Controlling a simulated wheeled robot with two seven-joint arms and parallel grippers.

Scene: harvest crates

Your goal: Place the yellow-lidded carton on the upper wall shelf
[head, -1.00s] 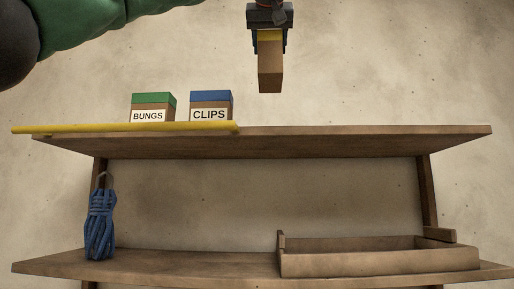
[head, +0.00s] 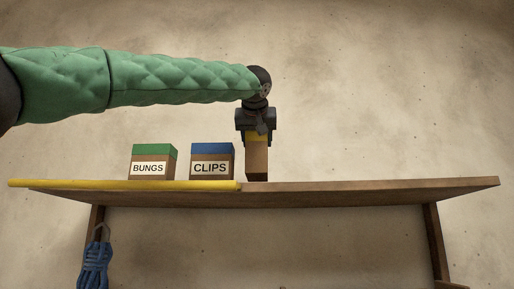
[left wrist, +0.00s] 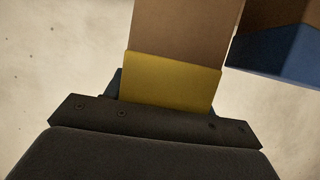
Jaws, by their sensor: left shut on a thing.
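The yellow-lidded carton (head: 257,163) is brown with a yellow top, and in the left wrist view its yellow lid (left wrist: 172,80) sits in the jaws. My left gripper (head: 257,135) is shut on it from above, the carton hanging upright. The carton is at the upper wall shelf (head: 360,190), just right of the blue-lidded CLIPS carton (head: 212,167), with a small gap. Its bottom is about level with the shelf top; I cannot tell whether it touches. The CLIPS carton's blue lid (left wrist: 280,55) shows at the right in the left wrist view. My right gripper is not in view.
A green-lidded BUNGS carton (head: 152,168) stands left of the CLIPS carton. A yellow strip (head: 120,185) runs along the shelf's left front edge. The shelf's right part is clear. A blue rope bundle (head: 94,264) hangs below at the left.

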